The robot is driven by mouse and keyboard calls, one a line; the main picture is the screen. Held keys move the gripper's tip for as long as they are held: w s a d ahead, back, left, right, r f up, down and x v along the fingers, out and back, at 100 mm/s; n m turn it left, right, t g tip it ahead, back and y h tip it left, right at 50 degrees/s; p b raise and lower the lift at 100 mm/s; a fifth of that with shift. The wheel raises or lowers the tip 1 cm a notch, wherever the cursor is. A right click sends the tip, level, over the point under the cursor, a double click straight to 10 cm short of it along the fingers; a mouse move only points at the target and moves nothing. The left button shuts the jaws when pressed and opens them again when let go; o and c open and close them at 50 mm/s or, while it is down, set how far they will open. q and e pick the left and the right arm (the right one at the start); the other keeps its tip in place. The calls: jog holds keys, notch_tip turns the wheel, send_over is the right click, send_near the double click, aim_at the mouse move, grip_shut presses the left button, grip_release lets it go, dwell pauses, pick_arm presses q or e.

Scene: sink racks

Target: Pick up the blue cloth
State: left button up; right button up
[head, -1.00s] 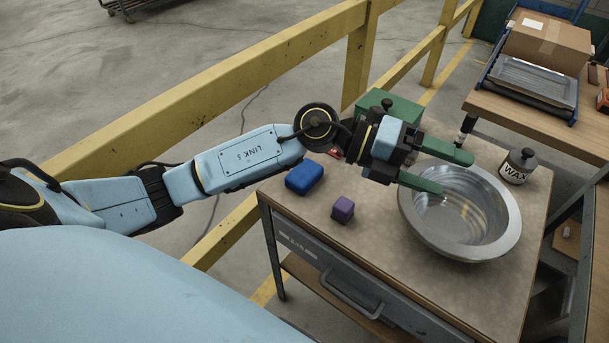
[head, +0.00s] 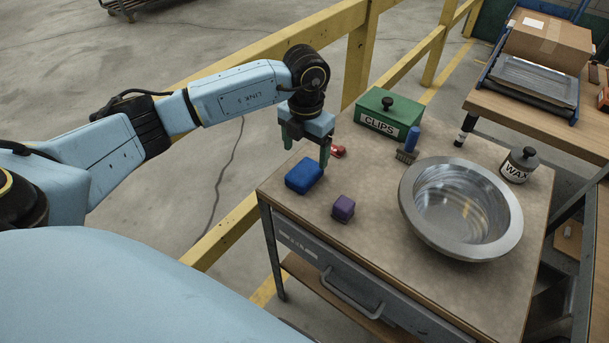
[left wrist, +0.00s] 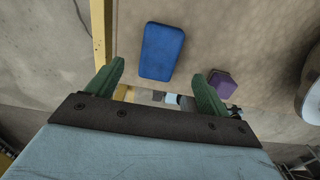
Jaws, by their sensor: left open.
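The blue cloth (head: 304,175) is a folded, block-like pad lying on the workbench top near its left edge. In the left wrist view the blue cloth (left wrist: 162,52) lies ahead of the fingers, roughly between their lines. My left gripper (head: 306,154) points down just behind the cloth in the head view, with its green fingers spread. In the left wrist view my left gripper (left wrist: 155,88) is open and nothing is between its fingers. My right gripper is not in view.
A purple block (head: 343,208) sits right of the cloth. A red object (head: 338,151), a brush (head: 408,146), a green CLIPS box (head: 389,113), a metal bowl (head: 460,209) and a WAX jar (head: 518,165) share the bench (head: 400,285). A yellow railing (head: 225,238) runs along its left.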

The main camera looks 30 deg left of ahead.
aim_at(305, 170)
pick_arm(q)
jog(key=shift+f, duration=1.35)
notch_tip(305, 170, down, 4)
jog(key=shift+f+b, duration=0.25)
jog(key=shift+b, duration=0.1)
jog(key=c, duration=1.1)
jog(key=shift+o, duration=0.2)
notch_tip(305, 170, up, 9)
jog(key=shift+p, duration=0.55)
jog(key=shift+s+r, duration=0.1)
jog(key=shift+r, duration=0.5)
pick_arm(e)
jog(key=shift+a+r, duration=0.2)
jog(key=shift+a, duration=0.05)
